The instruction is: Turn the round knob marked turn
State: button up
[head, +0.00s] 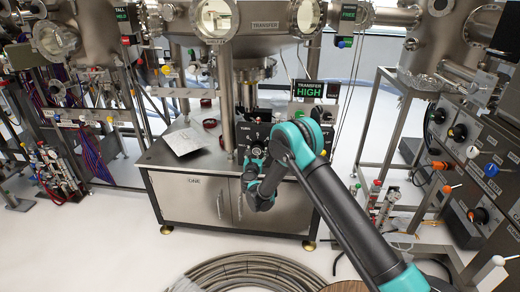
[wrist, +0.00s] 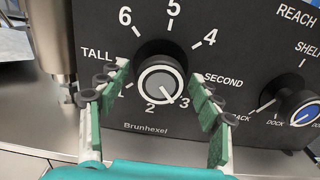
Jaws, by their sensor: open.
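A round black knob with a grey face (wrist: 161,82) is on a dark panel in the wrist view. The numbers 1 to 6 ring it, and its white pointer line points down and right, towards 3. Labels TALL and SECOND flank it, and Brunhexel is printed below. My gripper (wrist: 159,74) is open, with one green-padded finger on each side of the knob. Gaps show between pads and knob; contact cannot be told. My arm hides part of the panel in the head view.
A blue-faced knob (wrist: 306,109) with labels BACK and DOCK is close to the right finger. The panel stands on a steel cabinet (head: 190,198) with a paper sheet (head: 184,141) on top. Coiled hose (head: 245,272) lies on the floor in front.

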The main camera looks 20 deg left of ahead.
jog(key=shift+w, duration=0.1)
jog(key=shift+c, duration=0.2)
jog(key=c, duration=1.1)
jog(key=shift+c, duration=0.2)
jog(key=shift+n, duration=0.4)
jog(key=n, duration=0.3)
jog(key=shift+n, duration=2.5)
